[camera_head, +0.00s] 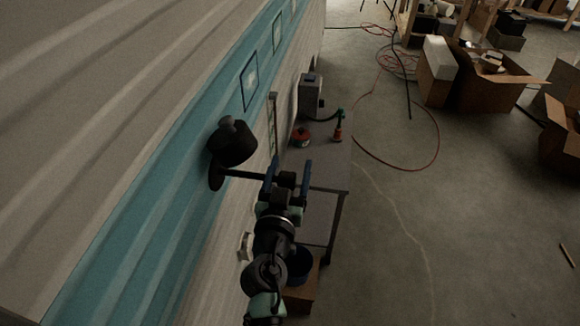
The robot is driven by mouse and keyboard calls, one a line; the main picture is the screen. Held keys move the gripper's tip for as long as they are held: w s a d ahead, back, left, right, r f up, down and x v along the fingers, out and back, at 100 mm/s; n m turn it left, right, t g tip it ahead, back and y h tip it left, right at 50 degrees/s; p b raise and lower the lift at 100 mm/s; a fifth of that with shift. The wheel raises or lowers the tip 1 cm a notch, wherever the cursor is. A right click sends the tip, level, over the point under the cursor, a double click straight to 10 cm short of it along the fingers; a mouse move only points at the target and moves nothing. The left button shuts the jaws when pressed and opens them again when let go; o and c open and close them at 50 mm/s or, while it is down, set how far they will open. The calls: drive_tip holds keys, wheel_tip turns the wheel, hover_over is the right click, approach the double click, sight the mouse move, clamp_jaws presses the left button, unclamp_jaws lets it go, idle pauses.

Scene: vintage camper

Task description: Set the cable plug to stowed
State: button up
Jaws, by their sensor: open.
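My gripper (288,176) has its two blue fingers spread apart, pointing away toward the far end of a narrow grey table. Nothing clear shows between the fingers. What looks like the cable plug (338,126) is a small red and green piece near the table's right edge, beyond my gripper and apart from it. A dark cable (322,118) runs from its top left toward a grey box (310,94) by the camper wall. Whether the plug stands on the table or sits in a holder is too small to tell.
The camper wall (185,175) runs close along the left. A black fitting (232,143) juts from it beside my gripper, with a dark bar below. A red round item (301,137) sits on the table (328,172). Cardboard boxes (490,85) and a red hose (438,150) lie right.

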drive_tip(key=shift+c, duration=0.2)
clamp_jaws()
idle(1.1)
